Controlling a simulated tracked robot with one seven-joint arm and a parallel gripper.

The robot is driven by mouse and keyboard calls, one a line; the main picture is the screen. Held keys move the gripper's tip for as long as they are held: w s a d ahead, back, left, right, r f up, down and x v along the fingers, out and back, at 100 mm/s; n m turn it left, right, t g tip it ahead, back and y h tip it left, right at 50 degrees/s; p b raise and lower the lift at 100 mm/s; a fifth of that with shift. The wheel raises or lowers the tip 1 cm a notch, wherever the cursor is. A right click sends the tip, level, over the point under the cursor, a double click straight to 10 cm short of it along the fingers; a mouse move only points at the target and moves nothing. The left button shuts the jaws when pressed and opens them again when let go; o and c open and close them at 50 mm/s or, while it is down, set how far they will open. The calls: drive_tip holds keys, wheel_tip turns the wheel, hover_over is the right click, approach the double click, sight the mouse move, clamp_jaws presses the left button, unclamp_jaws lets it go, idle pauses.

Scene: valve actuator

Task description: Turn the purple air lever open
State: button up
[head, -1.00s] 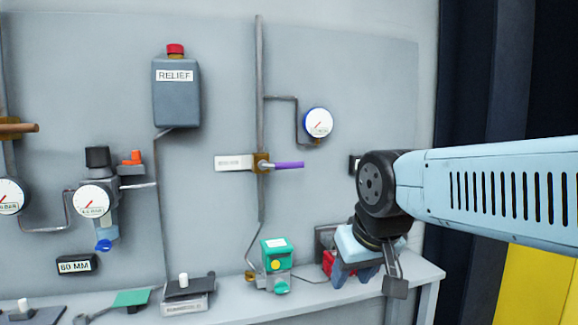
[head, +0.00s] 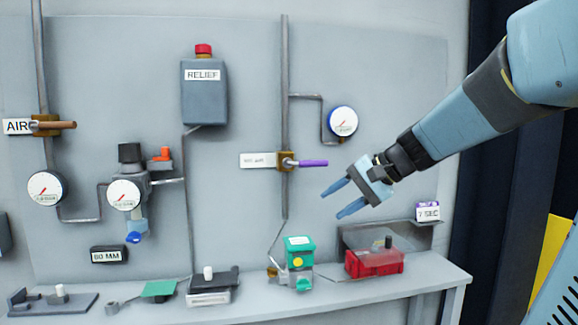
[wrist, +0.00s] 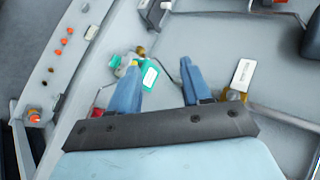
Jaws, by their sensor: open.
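The purple lever (head: 312,163) sticks out level to the right from a brass valve (head: 285,162) on a vertical grey pipe in the head view. A white label (head: 259,160), too blurred to read fully, is left of the valve. My gripper (head: 333,203) is open and empty, below and right of the lever, its blue fingers pointing left and apart from it. In the wrist view, the open gripper (wrist: 160,66) shows with the brass valve (wrist: 235,93) and the label (wrist: 243,74) right of the fingers. The purple lever cannot be seen in the wrist view.
A round gauge (head: 342,121) hangs on a bent pipe above right of the lever. A green box (head: 300,250) and a red box (head: 375,262) stand on the shelf (head: 340,295) below.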

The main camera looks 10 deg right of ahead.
sight(305, 163)
drive_tip(key=w+d+r+m+t+y, duration=0.2)
drive_tip(key=w+d+r+t, duration=0.1)
drive_tip(key=w+d, duration=0.3)
drive_tip(key=w+d+r+m+t+y, duration=0.1)
drive_tip(key=w+d+r+m+t, duration=0.1)
drive_tip(key=w+d+r, duration=0.35)
drive_tip(key=f+x, duration=0.1)
drive_tip(key=x, duration=1.5)
drive_tip(key=shift+f, duration=0.1)
drive_tip(key=shift+c, duration=0.2)
clamp_jaws()
drive_tip(key=shift+f, duration=0.1)
